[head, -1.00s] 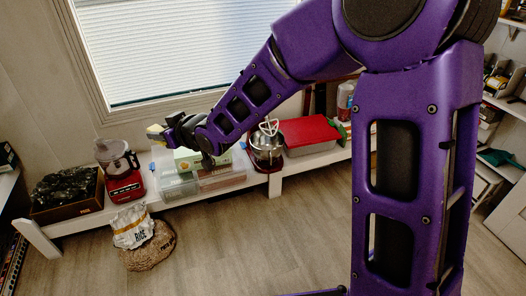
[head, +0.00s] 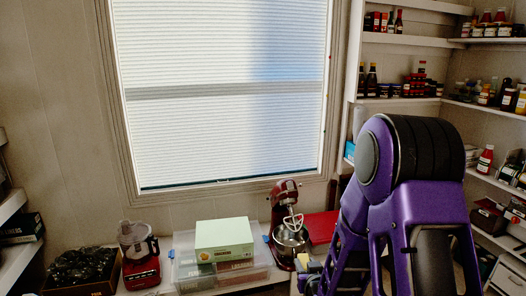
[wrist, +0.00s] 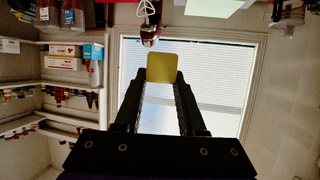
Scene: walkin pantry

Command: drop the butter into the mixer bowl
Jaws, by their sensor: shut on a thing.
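The red stand mixer (head: 284,200) stands on the low bench under the window, with a pale beater hanging above its metal mixer bowl (head: 291,242). The inside of the bowl is hard to see. My gripper (head: 309,272) is low in the head view, just right of and in front of the bowl. It is shut on the yellow butter (wrist: 161,68), a block held between the fingertips in the wrist view. In the wrist view the mixer's red part (wrist: 149,40) and beater show at the top, beyond the butter. The butter appears apart from the bowl.
A pale green box (head: 224,237) sits on clear bins (head: 185,272) left of the mixer. A red food processor (head: 140,268) and a dark-filled crate (head: 82,272) stand farther left. A red lid (head: 321,226) lies right of the mixer. Shelves with bottles fill the right side.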

